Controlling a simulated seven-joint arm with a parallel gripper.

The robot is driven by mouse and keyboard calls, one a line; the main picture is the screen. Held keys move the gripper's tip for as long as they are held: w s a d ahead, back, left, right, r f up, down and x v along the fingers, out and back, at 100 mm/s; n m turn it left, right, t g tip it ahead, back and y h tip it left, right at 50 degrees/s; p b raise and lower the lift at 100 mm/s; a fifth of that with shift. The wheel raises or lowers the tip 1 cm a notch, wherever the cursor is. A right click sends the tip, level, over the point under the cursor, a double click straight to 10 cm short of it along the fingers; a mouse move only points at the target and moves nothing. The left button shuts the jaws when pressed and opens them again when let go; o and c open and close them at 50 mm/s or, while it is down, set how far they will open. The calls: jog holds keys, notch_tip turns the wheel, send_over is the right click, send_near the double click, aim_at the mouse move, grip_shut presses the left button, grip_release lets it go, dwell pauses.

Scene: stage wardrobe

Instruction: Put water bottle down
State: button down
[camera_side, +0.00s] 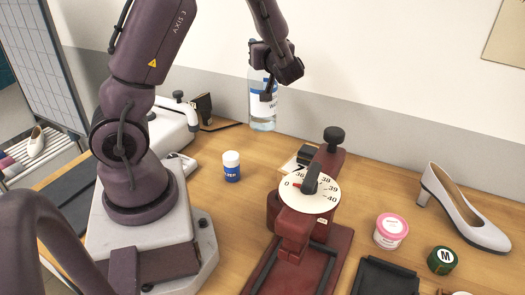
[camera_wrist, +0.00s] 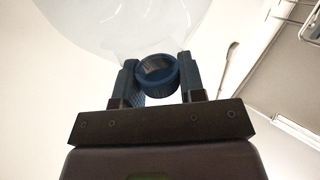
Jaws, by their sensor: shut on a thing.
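A clear water bottle (camera_side: 263,115) with a blue and white label hangs upright above the back of the wooden table in the side view. My gripper (camera_side: 267,93) is shut on it and covers part of its upper body. In the wrist view my gripper (camera_wrist: 157,82) has its two fingers on either side of a blue ring-shaped cap (camera_wrist: 157,74), with the pale, see-through bottle body (camera_wrist: 130,28) beyond it. The bottle's base appears to be above the tabletop, though the exact gap is hard to judge.
The wooden table (camera_side: 225,205) has some bare room below the bottle. A white jar with a blue label (camera_side: 231,167) stands left of a dark red device with a numbered dial (camera_side: 310,197).

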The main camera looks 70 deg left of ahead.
aim_at(262, 82)
jog(key=shift+f, duration=4.65)
jog(key=c, duration=0.7)
grip_release()
jog(key=shift+f, duration=0.15)
